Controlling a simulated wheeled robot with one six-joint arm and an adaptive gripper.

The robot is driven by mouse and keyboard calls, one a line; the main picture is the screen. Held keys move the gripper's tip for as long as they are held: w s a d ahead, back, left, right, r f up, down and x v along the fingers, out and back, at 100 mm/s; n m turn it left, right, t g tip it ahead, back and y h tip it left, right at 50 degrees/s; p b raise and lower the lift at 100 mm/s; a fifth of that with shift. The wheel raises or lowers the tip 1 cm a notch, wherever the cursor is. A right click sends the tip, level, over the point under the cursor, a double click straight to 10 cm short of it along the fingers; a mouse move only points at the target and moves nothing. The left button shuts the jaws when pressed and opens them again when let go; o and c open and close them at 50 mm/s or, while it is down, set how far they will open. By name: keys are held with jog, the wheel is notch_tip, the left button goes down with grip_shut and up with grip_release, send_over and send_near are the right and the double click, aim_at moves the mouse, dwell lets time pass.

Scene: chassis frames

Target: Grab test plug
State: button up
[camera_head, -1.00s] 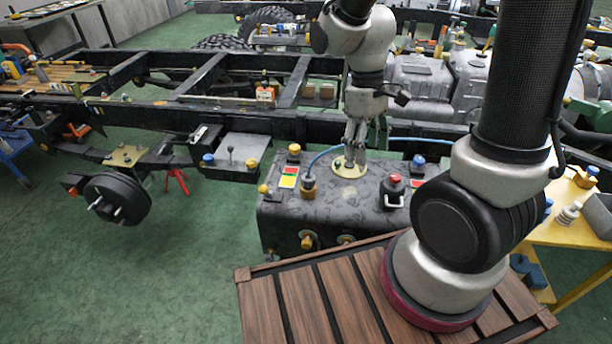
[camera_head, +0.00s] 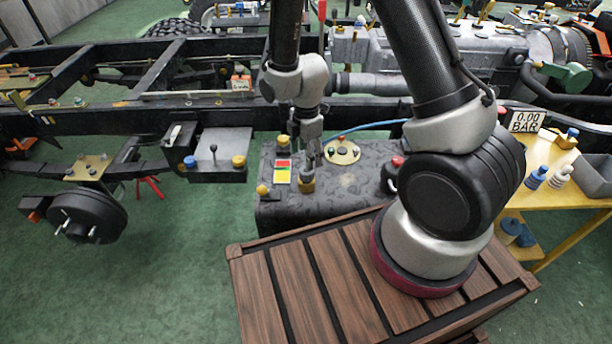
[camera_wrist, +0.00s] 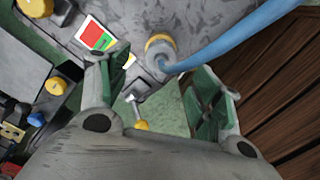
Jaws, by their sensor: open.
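The test plug (camera_head: 307,184) appears to be the brass-based fitting standing on top of the dark tank, with a blue hose (camera_head: 365,127) joined to it. In the wrist view the plug (camera_wrist: 160,52) shows a grey body with a yellow ring, and the blue hose (camera_wrist: 215,42) runs from it to the upper right. My gripper (camera_head: 310,160) points down just above the plug in the head view. In the wrist view my gripper (camera_wrist: 152,85) is open and empty, and the plug shows just beyond the gap between its green-padded fingers. Whether a finger touches the hose is unclear.
The tank (camera_head: 345,198) carries a round yellow plate (camera_head: 343,152), a red-green label (camera_head: 283,170) and a red-capped fitting (camera_head: 394,172). The truck frame (camera_head: 210,117) runs behind it. A yellow bench (camera_head: 545,197) stands at right. Open green floor lies at left.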

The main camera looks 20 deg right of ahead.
aim_at(307, 178)
notch_tip(307, 178, down, 7)
dwell(0.3)
jog(key=shift+c, duration=0.2)
jog(key=c, duration=1.2)
jog(key=shift+o, duration=0.2)
jog(key=shift+r, duration=0.1)
